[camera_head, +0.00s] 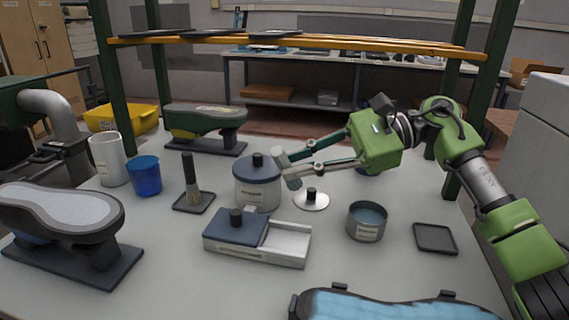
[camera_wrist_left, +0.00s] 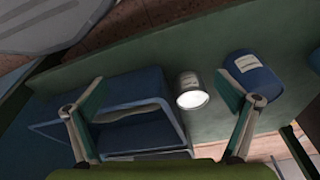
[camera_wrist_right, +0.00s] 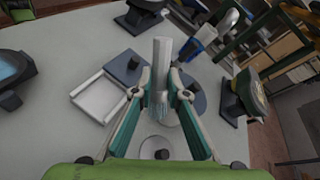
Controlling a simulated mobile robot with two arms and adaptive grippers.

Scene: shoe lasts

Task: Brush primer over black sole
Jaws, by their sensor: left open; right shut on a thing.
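My right gripper (camera_head: 288,167) is shut on a pale grey elongated thing (camera_wrist_right: 161,70), held above the table beside the labelled primer can (camera_head: 257,190). A dark-handled brush (camera_head: 191,180) stands upright on a small black tray. A shoe last with a grey sole face and black rim (camera_head: 62,206) lies at the front left. Another last, green with a dark base (camera_head: 205,120), is at the back. Which sole is the black one I cannot tell. My left gripper (camera_wrist_left: 160,98) is open and empty, over blue crates.
A blue-lidded box (camera_head: 257,240) stands at mid table, with a round metal tin (camera_head: 367,221), a knobbed lid (camera_head: 311,200) and a black tray (camera_head: 435,238) to the right. A white cup (camera_head: 108,158) and blue cup (camera_head: 145,176) stand left. A light-blue piece (camera_head: 390,306) is in front.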

